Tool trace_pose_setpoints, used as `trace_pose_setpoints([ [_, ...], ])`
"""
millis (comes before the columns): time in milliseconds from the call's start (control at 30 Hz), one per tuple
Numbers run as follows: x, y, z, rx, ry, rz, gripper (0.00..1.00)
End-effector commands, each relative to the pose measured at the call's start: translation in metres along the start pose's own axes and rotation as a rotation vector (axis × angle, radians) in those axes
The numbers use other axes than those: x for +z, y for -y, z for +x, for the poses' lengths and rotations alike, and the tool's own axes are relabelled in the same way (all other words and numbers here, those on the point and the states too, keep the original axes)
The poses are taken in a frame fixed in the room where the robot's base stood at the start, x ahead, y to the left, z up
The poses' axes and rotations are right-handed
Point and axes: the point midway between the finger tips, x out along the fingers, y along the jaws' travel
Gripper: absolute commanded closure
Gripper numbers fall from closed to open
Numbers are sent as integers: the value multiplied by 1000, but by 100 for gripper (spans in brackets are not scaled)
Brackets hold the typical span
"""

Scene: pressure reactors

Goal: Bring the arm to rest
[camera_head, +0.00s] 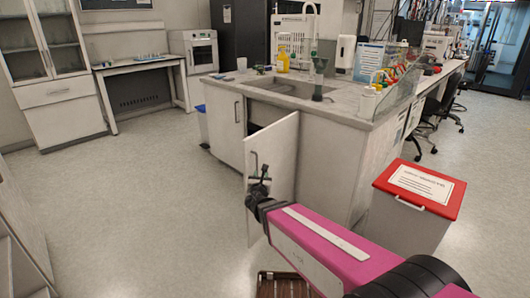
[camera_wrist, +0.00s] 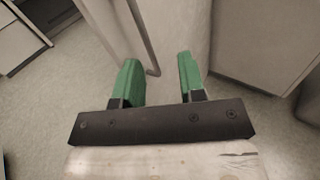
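My arm reaches forward over the floor in the head view, its pink link in the foreground. My gripper (camera_head: 260,180) is in front of the open cabinet door (camera_head: 284,150) under the sink counter, close to the door's bar handle (camera_head: 255,160). In the wrist view my gripper (camera_wrist: 158,68) has its two green fingers spread apart with nothing held between them. The door handle (camera_wrist: 143,38) runs down to just ahead of the gap between the fingers. I cannot tell whether a finger touches the door.
The sink counter (camera_head: 345,106) stands behind the door. A bin with a red lid (camera_head: 428,190) stands to the right, near my arm. A white cabinet (camera_head: 57,80) and a side table (camera_head: 140,66) are at the left. The floor (camera_head: 150,200) left of the door is clear.

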Motion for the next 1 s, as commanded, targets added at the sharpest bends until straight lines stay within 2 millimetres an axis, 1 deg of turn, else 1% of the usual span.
trace_pose_setpoints([
  [167, 0, 54, 7, -175, -28, 242, 63],
  [333, -10, 123, 6, -424, -50, 571, 63],
  [367, -13, 135, 4, -472, -52, 632, 63],
  [400, -17, 151, 1, -540, -54, 715, 63],
  [467, -24, 173, -5, -642, -53, 838, 63],
  [500, -29, 187, -9, -711, -52, 920, 63],
  [600, -43, 218, -23, -887, -44, 1119, 63],
  [700, -57, 243, -39, -1069, -31, 1311, 63],
  [800, -71, 261, -57, -1255, -15, 1496, 63],
  [900, -83, 272, -76, -1446, 3, 1672, 63],
  [1000, -93, 276, -94, -1642, 21, 1836, 63],
])
